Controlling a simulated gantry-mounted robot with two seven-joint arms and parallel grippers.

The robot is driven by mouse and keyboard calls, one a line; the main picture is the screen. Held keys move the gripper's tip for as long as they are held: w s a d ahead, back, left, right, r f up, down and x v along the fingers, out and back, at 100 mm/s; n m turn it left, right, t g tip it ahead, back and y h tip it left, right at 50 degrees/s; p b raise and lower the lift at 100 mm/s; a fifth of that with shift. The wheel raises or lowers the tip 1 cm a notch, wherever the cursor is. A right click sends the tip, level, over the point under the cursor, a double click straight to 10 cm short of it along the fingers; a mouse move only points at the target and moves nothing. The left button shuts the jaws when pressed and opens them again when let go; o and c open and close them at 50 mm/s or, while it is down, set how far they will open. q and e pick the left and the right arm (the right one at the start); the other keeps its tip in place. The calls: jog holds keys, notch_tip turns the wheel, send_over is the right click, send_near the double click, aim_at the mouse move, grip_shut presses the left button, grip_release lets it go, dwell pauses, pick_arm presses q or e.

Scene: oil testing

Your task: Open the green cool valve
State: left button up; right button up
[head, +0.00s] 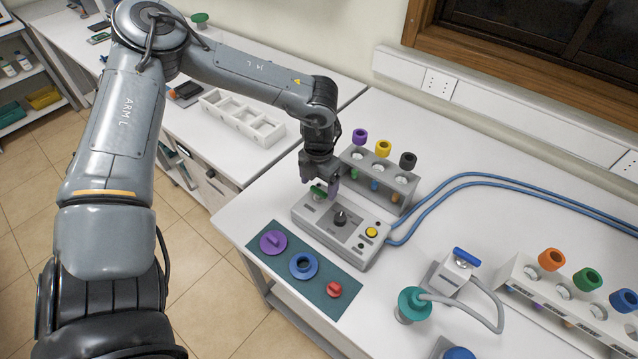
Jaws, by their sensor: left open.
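The green valve (318,191) is a small dark green handle at the left end of a grey control box (368,253). It is partly hidden by my left gripper (318,186). The gripper is open and points down, with its fingertips right at the green handle. I cannot tell whether the fingers touch it. The box also has a black knob (340,218) in its middle and a yellow button (371,232) at its right. My right gripper is not in view.
A rack (352,155) with purple, yellow and black capped items stands close behind the box. A dark green mat (318,296) with purple, blue and red pieces lies in front. Blue hoses (440,187) run right. A teal fitting (413,304) and a blue-handled valve (466,257) stand at right.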

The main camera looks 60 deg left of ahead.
pick_arm(q)
jog(key=shift+f, duration=0.65)
